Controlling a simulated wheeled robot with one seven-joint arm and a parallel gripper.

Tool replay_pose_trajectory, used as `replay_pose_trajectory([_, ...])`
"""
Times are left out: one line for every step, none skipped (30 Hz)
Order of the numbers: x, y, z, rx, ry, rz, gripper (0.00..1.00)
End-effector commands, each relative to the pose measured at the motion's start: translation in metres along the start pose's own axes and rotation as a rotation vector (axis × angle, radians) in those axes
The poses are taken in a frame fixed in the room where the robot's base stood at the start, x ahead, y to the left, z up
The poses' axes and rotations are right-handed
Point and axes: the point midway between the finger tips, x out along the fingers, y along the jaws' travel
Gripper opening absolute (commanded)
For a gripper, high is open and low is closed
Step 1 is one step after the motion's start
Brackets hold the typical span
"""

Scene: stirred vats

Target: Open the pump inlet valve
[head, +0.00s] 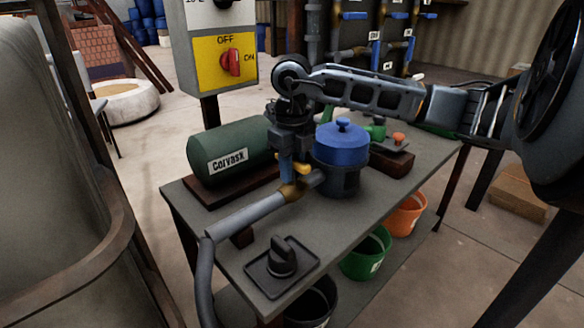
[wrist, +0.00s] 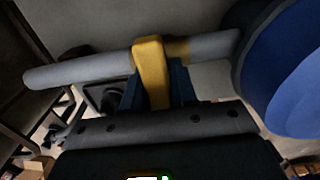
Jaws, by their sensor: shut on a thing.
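The pump inlet valve has a yellow lever (wrist: 152,75) and a brass body (head: 293,191) on the grey inlet pipe (head: 245,214). In the wrist view the lever lies crosswise to the pipe. My gripper (head: 290,165) points down over the valve, its jaws shut on the lever; in the wrist view its dark blue fingers (wrist: 155,92) flank the lever. In the head view the fingers hide much of the lever, and only its yellow end (head: 304,171) shows. The pipe runs into the blue-lidded pump strainer pot (head: 341,145) beside the valve.
A green motor (head: 230,148) labelled "Corvask" stands behind the valve on the grey bench (head: 390,185). A black rotary knob (head: 283,257) sits on the front corner. A yellow switch box (head: 224,57) stands behind. Green (head: 365,254) and orange (head: 405,216) buckets are below.

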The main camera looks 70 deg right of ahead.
Motion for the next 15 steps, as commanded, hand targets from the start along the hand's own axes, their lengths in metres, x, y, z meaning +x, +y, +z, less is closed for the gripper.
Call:
replay_pose_trajectory([-0.0001, -0.0001, 0.0, 0.0, 0.0, 0.0, 0.07])
replay_pose_trajectory([-0.0002, -0.0002, 0.0, 0.0, 0.0, 0.0, 0.04])
replay_pose_trajectory([-0.0002, -0.0002, 0.0, 0.0, 0.0, 0.0, 0.0])
replay_pose_trajectory([-0.0002, -0.0002, 0.0, 0.0, 0.0, 0.0, 0.0])
replay_pose_trajectory([-0.0002, -0.0002, 0.0, 0.0, 0.0, 0.0, 0.0])
replay_pose_trajectory([-0.0001, -0.0002, 0.0, 0.0, 0.0, 0.0, 0.0])
replay_pose_trajectory([0.0, -0.0002, 0.0, -0.001, 0.0, -0.001, 0.0])
replay_pose_trajectory([0.0001, -0.0002, 0.0001, -0.003, 0.0, -0.001, 0.0])
replay_pose_trajectory([0.0004, -0.0003, 0.0001, -0.007, 0.0, -0.001, 0.0])
replay_pose_trajectory([0.0007, -0.0003, 0.0001, -0.011, 0.0, -0.001, 0.0])
replay_pose_trajectory([0.001, -0.0004, 0.0002, -0.017, -0.001, -0.001, 0.0])
replay_pose_trajectory([0.0014, -0.0005, 0.0003, -0.026, -0.001, -0.002, 0.0])
replay_pose_trajectory([0.0017, -0.0007, 0.0004, -0.035, -0.002, -0.003, 0.0])
replay_pose_trajectory([0.002, -0.0007, 0.0005, -0.046, -0.002, -0.003, 0.0])
replay_pose_trajectory([0.0026, -0.0005, 0.0004, -0.064, -0.002, -0.003, 0.0])
